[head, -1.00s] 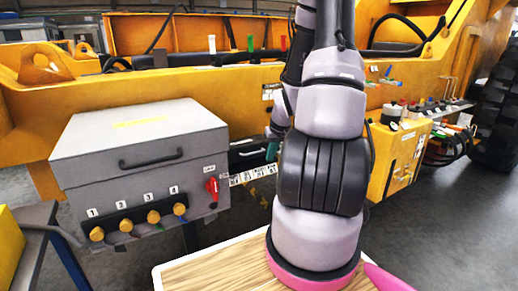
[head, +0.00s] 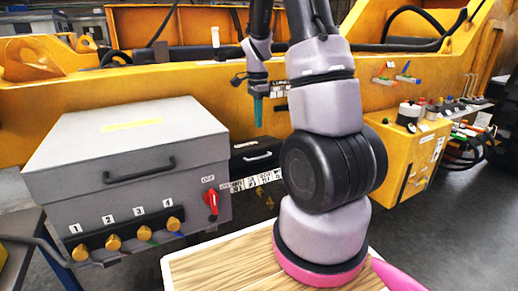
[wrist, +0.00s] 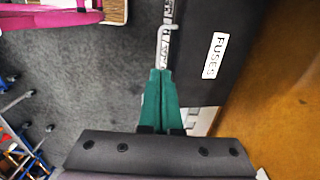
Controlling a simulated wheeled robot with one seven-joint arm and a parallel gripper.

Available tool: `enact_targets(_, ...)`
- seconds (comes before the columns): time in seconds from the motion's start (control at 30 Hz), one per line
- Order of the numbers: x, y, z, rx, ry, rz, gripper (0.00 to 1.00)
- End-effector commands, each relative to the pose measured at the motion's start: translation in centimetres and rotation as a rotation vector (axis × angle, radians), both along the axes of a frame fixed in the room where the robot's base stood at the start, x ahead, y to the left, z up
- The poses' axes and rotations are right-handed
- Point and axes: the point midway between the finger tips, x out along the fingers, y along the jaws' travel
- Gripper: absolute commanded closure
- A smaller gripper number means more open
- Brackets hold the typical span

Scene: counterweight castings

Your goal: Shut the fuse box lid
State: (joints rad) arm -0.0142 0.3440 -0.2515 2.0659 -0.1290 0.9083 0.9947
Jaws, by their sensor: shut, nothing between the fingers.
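I cannot tell from these views how far the lid stands open. My gripper (head: 258,112) has green fingers pointing down, above the box in the head view. In the wrist view the fingers (wrist: 160,73) are together and empty. Their tips overlap the lid's left edge in the picture; contact cannot be told.
The grey box (head: 130,140) has a handle, a red OFF switch (head: 211,200) and several brass knobs. A wooden-topped surface (head: 215,270) lies in front. The yellow machine frame (head: 180,85) stands behind. A yellow cabinet (head: 410,160) is at the right.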

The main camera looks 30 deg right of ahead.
Motion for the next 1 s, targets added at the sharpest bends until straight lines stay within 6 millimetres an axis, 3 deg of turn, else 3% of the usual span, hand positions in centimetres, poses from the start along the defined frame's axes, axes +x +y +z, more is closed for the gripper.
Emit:
enact_targets(0.3, -0.3, -0.1, -7.0, 0.001, 0.004, 0.000, 1.00)
enact_targets(0.5, -0.4, 0.0, -10.0, 0.001, 0.002, 0.000, 1.00)
enact_targets(0.7, -0.4, 0.0, -11.1, 0.000, 0.000, 0.002, 1.00)
enact_targets(1.0, -0.4, 0.0, -11.2, 0.000, -0.001, 0.002, 1.00)
